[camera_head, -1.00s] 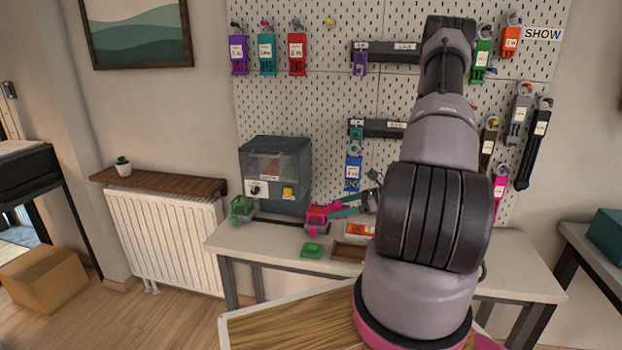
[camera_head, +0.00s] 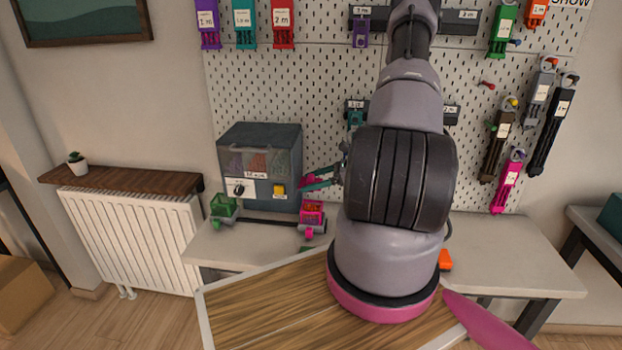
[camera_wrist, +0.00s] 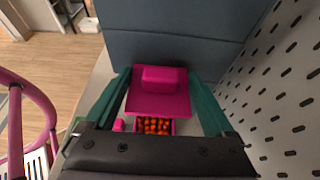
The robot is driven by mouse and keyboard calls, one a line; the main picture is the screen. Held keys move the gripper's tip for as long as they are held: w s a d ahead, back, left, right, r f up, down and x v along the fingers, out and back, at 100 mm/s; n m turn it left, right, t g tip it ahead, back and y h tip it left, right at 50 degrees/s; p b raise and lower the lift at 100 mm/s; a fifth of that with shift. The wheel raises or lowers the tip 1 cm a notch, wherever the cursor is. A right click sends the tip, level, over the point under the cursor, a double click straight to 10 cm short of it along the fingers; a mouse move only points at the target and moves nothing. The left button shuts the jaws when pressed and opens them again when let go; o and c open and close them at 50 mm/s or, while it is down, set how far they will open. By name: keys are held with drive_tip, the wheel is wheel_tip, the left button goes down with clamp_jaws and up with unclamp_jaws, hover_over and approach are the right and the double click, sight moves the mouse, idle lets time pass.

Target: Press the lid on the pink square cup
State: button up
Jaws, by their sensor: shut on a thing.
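The pink square cup (camera_head: 312,214) stands on the bench in front of the dispenser, with orange-red beads inside. In the wrist view the cup (camera_wrist: 155,126) is partly covered, and its beads show past the lid's near edge. My gripper (camera_head: 308,182) has teal fingers and is shut on the pink lid (camera_wrist: 158,100), a flat square with a raised block. In the head view the lid (camera_head: 304,183) is small and sits above the cup, with a gap between them.
The grey dispenser (camera_head: 260,165) stands just behind the cup, with a yellow button. A green cup (camera_head: 223,207) stands to the left. A pegboard (camera_head: 270,85) with hanging tools rises behind. A wooden-topped table (camera_head: 260,310) is in front.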

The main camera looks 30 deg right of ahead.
sight(313, 201)
wheel_tip(313, 201, down, 6)
idle(0.6)
drive_tip(key=shift+s+d, duration=0.15)
idle(0.7)
idle(0.3)
drive_tip(key=o, duration=0.5)
drive_tip(key=c, duration=0.7)
drive_tip(key=shift+o, duration=0.2)
drive_tip(key=shift+f, duration=0.9)
